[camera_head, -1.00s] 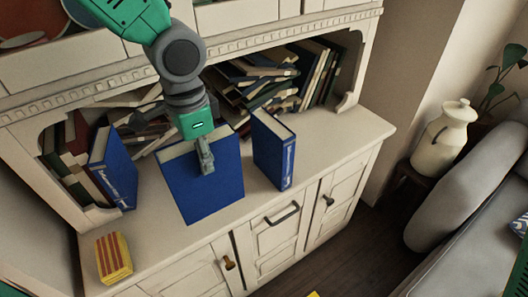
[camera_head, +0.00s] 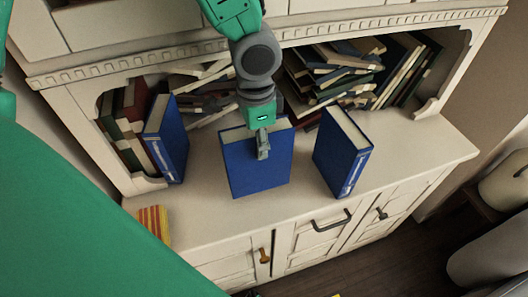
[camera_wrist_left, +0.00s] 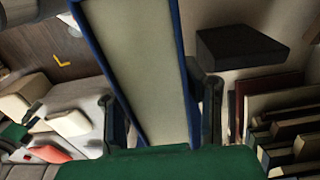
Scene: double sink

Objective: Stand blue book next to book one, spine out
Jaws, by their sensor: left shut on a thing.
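My left gripper (camera_head: 263,150) is shut on a blue book (camera_head: 248,177) by its near cover and holds it upright over the cabinet counter. Its broad cover faces the room and its pale page edge is up. I cannot tell whether its lower edge touches the counter. In the left wrist view, the book's pale page block (camera_wrist_left: 140,70) is between the fingers (camera_wrist_left: 158,115). A second blue book (camera_head: 167,140) stands at the left, beside the shelved books, lettered spine out. A third blue book (camera_head: 343,155) stands apart at the right, lettered spine out. My right gripper is not in view.
A heap of fallen books (camera_head: 335,75) and leaning books fill the shelf behind. A row of books (camera_head: 125,130) stands at its left end. A yellow and red striped block (camera_head: 154,226) lies front left. Counter (camera_head: 210,205) is bare between the blue books.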

